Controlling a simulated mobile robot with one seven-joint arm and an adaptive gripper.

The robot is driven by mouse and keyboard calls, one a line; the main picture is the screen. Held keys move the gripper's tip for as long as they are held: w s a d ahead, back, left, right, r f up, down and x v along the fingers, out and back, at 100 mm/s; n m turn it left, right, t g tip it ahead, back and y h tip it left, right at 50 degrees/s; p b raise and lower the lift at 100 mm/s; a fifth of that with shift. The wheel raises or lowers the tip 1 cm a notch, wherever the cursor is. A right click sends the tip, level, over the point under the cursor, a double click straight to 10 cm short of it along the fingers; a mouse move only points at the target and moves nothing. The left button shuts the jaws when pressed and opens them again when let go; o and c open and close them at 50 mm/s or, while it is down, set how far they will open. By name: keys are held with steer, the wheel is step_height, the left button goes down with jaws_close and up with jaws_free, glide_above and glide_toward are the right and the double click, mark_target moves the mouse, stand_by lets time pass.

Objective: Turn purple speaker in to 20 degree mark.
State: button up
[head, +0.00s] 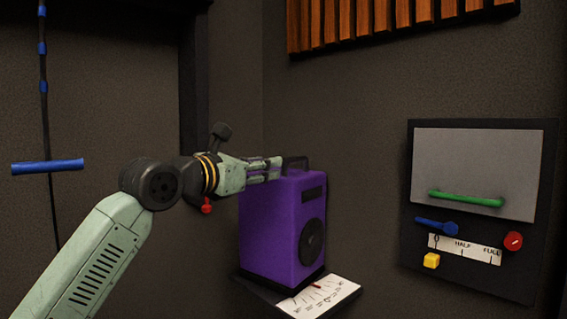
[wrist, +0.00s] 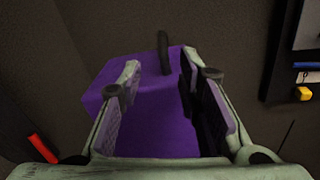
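The purple speaker (head: 275,225) stands upright on a dark base against the wall, its round black cone facing front right. A black carry handle (head: 296,162) rises from its top. A white dial plate (head: 325,297) with tick marks and a small red pointer (head: 316,286) lies at its foot; the numbers are too small to read. My gripper (head: 277,168) is at the top left of the speaker, near the handle. In the wrist view, my gripper (wrist: 160,65) is open over the purple top (wrist: 155,115), with the handle (wrist: 163,52) between and beyond the fingertips. Contact cannot be told.
A wall panel (head: 405,240) at right carries a green handle (head: 465,199), blue lever (head: 436,227), red knob (head: 513,241) and yellow cube (head: 431,260). A blue bar (head: 47,166) on a cord hangs at left. Wooden slats (head: 385,20) are above. Space between speaker and panel is clear.

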mark_target(285, 162)
steer(key=p+x, duration=0.3)
steer(key=x, duration=0.7)
steer(key=shift+w+d+r, duration=0.1)
steer(key=shift+d, duration=0.2)
jaws_close()
stand_by(0.4)
